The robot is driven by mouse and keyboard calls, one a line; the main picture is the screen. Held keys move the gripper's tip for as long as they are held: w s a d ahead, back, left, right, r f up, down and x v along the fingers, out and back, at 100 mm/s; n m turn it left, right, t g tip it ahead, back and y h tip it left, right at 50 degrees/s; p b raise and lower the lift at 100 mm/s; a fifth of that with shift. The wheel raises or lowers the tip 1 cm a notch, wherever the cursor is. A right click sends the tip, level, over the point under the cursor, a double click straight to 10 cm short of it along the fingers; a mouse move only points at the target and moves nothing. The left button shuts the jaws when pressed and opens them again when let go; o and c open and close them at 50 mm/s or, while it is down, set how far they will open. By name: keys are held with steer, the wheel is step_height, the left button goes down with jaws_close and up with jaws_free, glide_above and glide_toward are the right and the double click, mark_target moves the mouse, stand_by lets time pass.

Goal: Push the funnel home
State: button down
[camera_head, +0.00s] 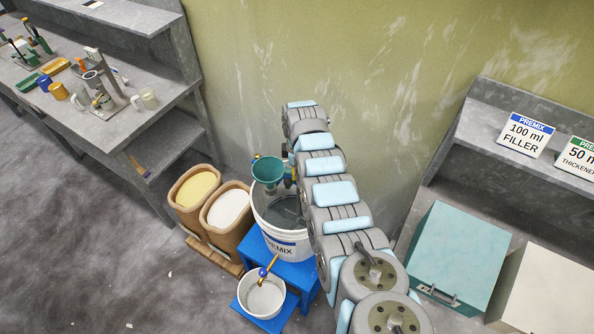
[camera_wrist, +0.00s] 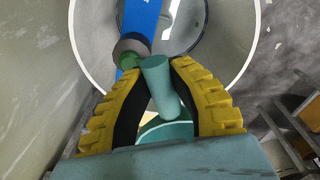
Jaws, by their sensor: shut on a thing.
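The teal funnel (camera_head: 268,170) shows in the head view at the back left rim of the white PREMIX pail (camera_head: 285,240), its wide mouth facing up. My gripper (camera_wrist: 160,70) is closed around a stubby teal cylinder of the funnel (camera_wrist: 161,82) in the wrist view, one yellow finger on each side. Part of the funnel's curved rim shows below it, between the fingers. A grey collar with a green ring (camera_wrist: 130,50) lies just beyond the left fingertip. The funnel's lower end is hidden, so I cannot tell how it sits.
The pail stands on a blue step stand (camera_head: 255,258), with a small white bucket (camera_head: 265,298) on the lower step. Two tan bins (camera_head: 228,212) stand left of it. A teal box (camera_head: 460,255) is at right. A cluttered bench (camera_head: 125,120) fills the left.

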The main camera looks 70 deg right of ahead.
steer(key=shift+f+b, duration=0.95)
steer(key=shift+f, duration=0.5)
steer(key=shift+r, duration=0.15)
steer(key=shift+r+p, duration=2)
steer(key=shift+r, duration=0.5)
steer(key=shift+a, duration=0.1)
steer(key=shift+f+b, duration=1.7)
steer(key=shift+f, duration=0.95)
steer(key=shift+r, duration=0.15)
